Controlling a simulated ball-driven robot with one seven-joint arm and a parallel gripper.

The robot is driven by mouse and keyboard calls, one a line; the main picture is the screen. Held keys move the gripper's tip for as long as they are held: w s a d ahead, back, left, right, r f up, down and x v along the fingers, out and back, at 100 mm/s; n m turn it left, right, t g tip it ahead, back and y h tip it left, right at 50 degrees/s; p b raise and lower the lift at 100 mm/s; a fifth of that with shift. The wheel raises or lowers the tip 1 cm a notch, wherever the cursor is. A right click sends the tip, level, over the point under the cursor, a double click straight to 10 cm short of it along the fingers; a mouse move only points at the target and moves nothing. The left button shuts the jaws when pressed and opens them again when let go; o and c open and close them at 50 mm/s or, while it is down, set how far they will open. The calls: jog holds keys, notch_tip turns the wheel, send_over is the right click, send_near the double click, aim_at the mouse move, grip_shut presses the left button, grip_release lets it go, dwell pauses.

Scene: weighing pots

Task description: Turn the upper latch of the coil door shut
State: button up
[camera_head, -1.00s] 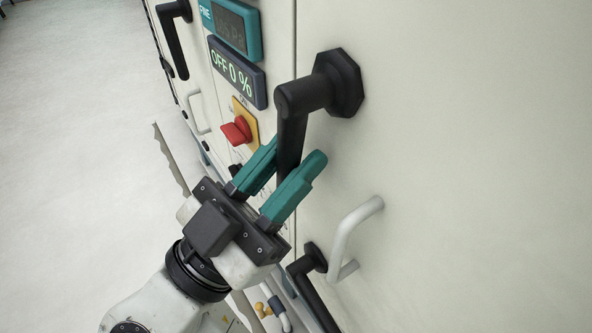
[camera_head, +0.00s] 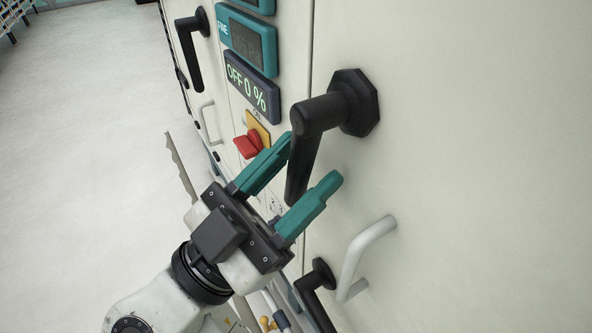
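The upper latch (camera_head: 316,118) of the coil door is a thick black lever on a dark hexagonal base on the cream door (camera_head: 450,180). Its handle hangs down, leaning slightly left at its lower end. My gripper (camera_head: 311,160) has two teal fingers, spread open. The lower part of the handle lies between them in the picture. A clear gap shows between the handle and the right finger. The left fingertip is close to the handle's left edge; whether they touch I cannot tell.
A pale pull handle (camera_head: 362,255) and a lower black latch (camera_head: 316,290) are on the door below. A red switch on a yellow plate (camera_head: 257,130), displays (camera_head: 252,88) and another black lever (camera_head: 190,50) are at left. Open floor (camera_head: 85,150) lies further left.

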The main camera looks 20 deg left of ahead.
jog(key=p+v, duration=0.2)
jog(key=v, duration=0.9)
jog(key=shift+w, duration=0.1)
dwell(0.5)
